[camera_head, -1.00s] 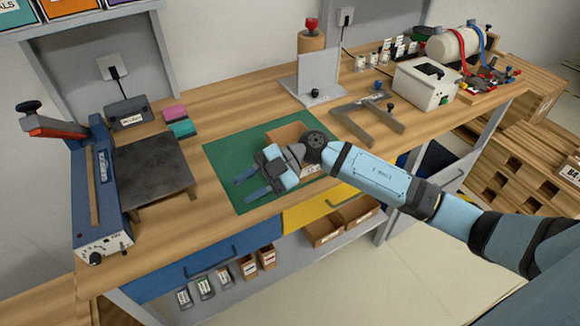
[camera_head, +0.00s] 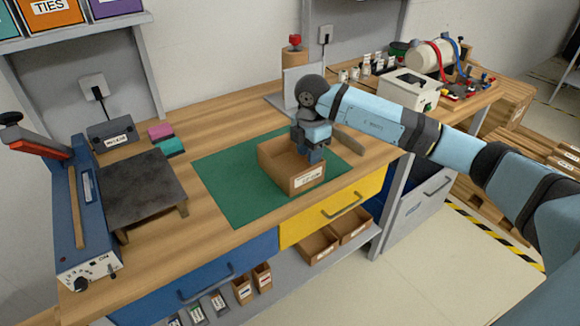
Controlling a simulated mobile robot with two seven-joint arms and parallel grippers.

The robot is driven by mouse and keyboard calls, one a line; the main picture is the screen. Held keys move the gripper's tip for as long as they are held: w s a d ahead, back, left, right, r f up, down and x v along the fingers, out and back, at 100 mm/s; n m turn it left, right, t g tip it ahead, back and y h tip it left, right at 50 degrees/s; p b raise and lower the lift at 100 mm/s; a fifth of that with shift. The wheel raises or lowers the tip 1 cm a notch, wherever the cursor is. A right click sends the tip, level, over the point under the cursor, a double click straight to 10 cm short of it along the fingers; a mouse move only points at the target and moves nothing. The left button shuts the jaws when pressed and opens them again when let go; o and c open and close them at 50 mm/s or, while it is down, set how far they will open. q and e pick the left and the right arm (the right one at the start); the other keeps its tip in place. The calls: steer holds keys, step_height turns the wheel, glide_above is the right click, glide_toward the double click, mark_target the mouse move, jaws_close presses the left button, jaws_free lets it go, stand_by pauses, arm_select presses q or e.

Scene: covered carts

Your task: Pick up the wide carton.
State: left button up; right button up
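An open brown carton (camera_head: 275,173) with a white label on its front right wall stands on the green mat (camera_head: 228,199) on the workbench. It is the carton nearest my gripper. My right gripper (camera_head: 312,156) points down at the carton's right side, with its fingers at the upper edge of the wall there. The fingertips are partly hidden, so I cannot tell whether they grip the wall. The carton appears to rest on the mat. My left gripper is not in view.
A blue sealing machine (camera_head: 85,215) and a dark plate stand (camera_head: 140,187) are at the left. A grey upright fixture (camera_head: 290,88) stands behind the gripper. A white box device (camera_head: 408,90) is at the back right. More cartons (camera_head: 318,245) sit on the lower shelf.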

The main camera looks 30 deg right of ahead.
mark_target(309, 169)
step_height(309, 169, down, 2)
steer(key=shift+a, duration=0.1)
steer(key=f, duration=0.2)
steer(key=s+f, duration=0.1)
steer(key=f, duration=0.1)
steer(key=shift+a+f, duration=0.1)
steer(key=shift+a, duration=0.1)
steer(key=shift+w+f, duration=0.1)
steer(key=shift+f, duration=0.35)
jaws_close()
